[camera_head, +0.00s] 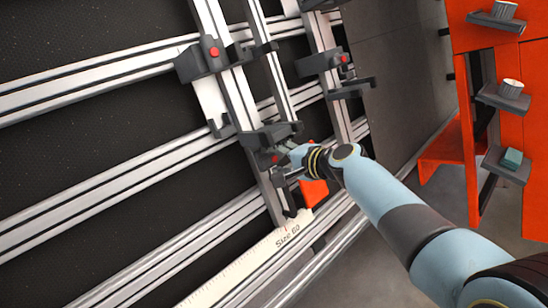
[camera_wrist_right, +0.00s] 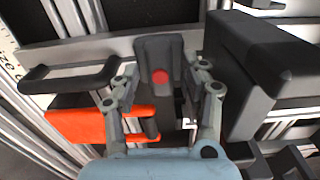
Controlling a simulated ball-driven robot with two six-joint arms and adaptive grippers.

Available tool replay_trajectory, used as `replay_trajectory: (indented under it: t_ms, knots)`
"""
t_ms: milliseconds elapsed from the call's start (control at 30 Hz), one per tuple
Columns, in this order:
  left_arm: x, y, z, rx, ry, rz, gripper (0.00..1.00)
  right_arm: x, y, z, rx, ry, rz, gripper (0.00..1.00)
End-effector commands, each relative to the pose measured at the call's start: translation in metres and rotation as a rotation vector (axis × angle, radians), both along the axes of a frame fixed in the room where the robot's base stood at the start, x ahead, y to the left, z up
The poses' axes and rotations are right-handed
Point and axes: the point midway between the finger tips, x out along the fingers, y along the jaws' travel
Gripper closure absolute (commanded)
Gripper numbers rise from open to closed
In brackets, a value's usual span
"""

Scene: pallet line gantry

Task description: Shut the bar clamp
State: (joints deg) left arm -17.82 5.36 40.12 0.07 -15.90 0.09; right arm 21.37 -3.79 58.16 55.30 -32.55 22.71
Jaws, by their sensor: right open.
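The bar clamp seems to be the dark grey clamp assembly (camera_head: 268,135) on the upright rails; which part moves I cannot tell. A dark block with a red button (camera_wrist_right: 158,48) belongs to it, and the button also shows beside my gripper in the head view. My right gripper (camera_head: 284,158) is at this lower block. In the wrist view its two fingers (camera_wrist_right: 160,92) are apart, one on each side of the block; contact is unclear. An orange piece (camera_wrist_right: 80,124) lies left of the fingers, also seen below my wrist in the head view (camera_head: 314,192). My left gripper is out of view.
Silver rails cross a black panel. Other dark blocks with red buttons stand higher, at the left (camera_head: 203,58) and right (camera_head: 325,62). A white ruler strip marked "Size 60" (camera_head: 245,268) runs below. An orange frame with small shelves (camera_head: 504,97) stands far right.

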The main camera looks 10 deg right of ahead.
Motion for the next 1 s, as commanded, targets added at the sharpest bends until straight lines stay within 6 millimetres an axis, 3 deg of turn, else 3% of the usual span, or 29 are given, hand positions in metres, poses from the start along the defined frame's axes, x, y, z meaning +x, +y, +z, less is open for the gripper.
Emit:
replay_trajectory:
  t_ms: [167,700,1000]
  knots:
    - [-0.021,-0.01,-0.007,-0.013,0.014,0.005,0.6,0.0,0.0,0.0,0.0,0.0,0.0,0.56]
    - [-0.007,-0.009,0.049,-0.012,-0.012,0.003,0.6,-0.053,-0.036,0.038,-0.001,-0.001,0.0,0.56]
    - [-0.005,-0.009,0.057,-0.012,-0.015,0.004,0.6,-0.067,-0.044,0.043,0.0,0.0,0.0,0.56]
